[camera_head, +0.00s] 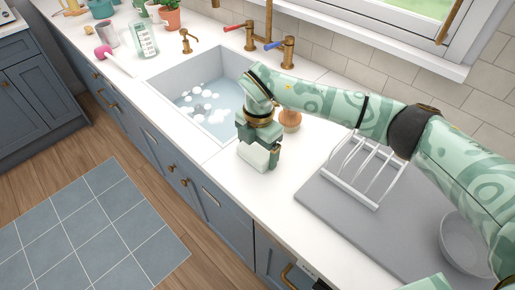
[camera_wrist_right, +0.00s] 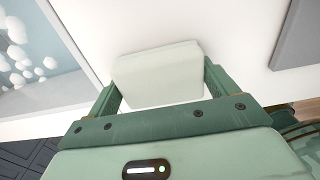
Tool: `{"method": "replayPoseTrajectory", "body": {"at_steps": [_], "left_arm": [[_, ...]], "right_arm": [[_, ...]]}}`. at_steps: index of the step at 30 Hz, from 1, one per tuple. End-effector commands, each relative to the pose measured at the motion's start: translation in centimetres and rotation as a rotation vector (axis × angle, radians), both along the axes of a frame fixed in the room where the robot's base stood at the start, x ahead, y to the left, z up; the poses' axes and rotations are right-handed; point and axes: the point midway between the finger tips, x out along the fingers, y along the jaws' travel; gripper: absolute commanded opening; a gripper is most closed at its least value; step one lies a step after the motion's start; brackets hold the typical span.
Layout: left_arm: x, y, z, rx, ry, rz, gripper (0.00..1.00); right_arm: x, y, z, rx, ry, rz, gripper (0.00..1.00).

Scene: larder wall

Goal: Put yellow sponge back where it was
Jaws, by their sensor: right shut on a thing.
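My right gripper (camera_head: 258,148) is over the white counter, just right of the sink's near corner. It is shut on a pale, whitish-green block (camera_head: 253,156), held low over the counter; I cannot tell if the block touches it. In the right wrist view the block (camera_wrist_right: 158,76) sits between the two fingers, with white counter around it. The block does not look yellow, and no clearly yellow sponge shows in either view. My left gripper is not in view.
The sink (camera_head: 190,78) holds water and foam. A brown round item (camera_head: 290,119) stands behind my gripper. On the right, a white rack (camera_head: 350,185) stands on a grey mat (camera_head: 325,213), with a grey bowl (camera_head: 462,240). Taps (camera_head: 287,50) stand behind the sink. A clear bottle (camera_head: 144,40) stands left.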

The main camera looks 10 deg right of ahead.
Motion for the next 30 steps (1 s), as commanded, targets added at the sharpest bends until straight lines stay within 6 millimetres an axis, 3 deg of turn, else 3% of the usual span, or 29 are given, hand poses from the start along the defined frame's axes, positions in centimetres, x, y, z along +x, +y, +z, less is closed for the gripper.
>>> {"method": "replayPoseTrajectory", "body": {"at_steps": [6,7,9,17,20,30], "left_arm": [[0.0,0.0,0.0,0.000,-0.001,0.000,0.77],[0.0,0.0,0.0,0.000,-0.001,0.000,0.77],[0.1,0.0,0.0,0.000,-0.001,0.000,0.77],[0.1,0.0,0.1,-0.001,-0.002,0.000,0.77],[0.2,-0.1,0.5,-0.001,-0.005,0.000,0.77],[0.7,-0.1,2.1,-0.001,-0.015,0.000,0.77]], "right_arm": [[0.0,0.0,-0.2,-0.001,0.001,0.000,0.64],[0.0,0.0,-0.3,-0.001,0.001,0.000,0.88],[0.0,0.0,-0.2,-0.001,0.001,0.000,1.00],[0.0,0.0,0.2,0.001,-0.001,0.000,1.00],[0.1,0.0,1.7,-0.001,-0.004,0.001,1.00],[0.2,-0.3,9.5,-0.001,-0.006,0.000,1.00]]}}
